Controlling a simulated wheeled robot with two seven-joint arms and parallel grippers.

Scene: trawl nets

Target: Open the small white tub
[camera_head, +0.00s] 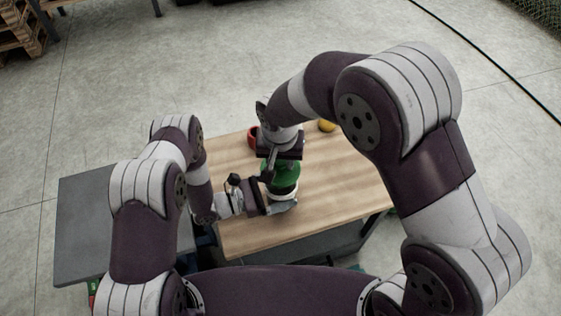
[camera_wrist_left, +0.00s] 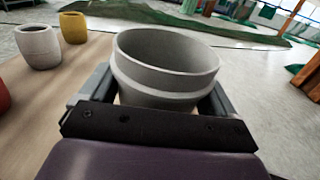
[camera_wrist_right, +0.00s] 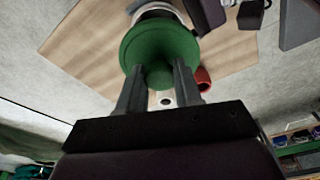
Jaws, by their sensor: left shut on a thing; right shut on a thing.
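The small white tub (camera_wrist_left: 165,80) is upright between the fingers of my left gripper (camera_wrist_left: 158,95), which is shut on it. Its mouth is uncovered and I see the grey inside wall. In the head view the tub (camera_head: 285,195) shows only as a pale band below the green lid (camera_head: 284,178). My right gripper (camera_wrist_right: 158,75) points down and is shut on the knob of the green lid (camera_wrist_right: 160,45). The lid is above the tub and apart from it. In the head view my left gripper (camera_head: 280,207) comes in low from the left, below my right gripper (camera_head: 270,168).
A red cup (camera_head: 253,138) and a yellow cup (camera_head: 327,126) stand at the back of the wooden table (camera_head: 340,175). A pale cup (camera_wrist_left: 38,47) stands near the yellow cup (camera_wrist_left: 73,27). The table's right part is clear. A grey surface (camera_head: 85,225) lies to the left.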

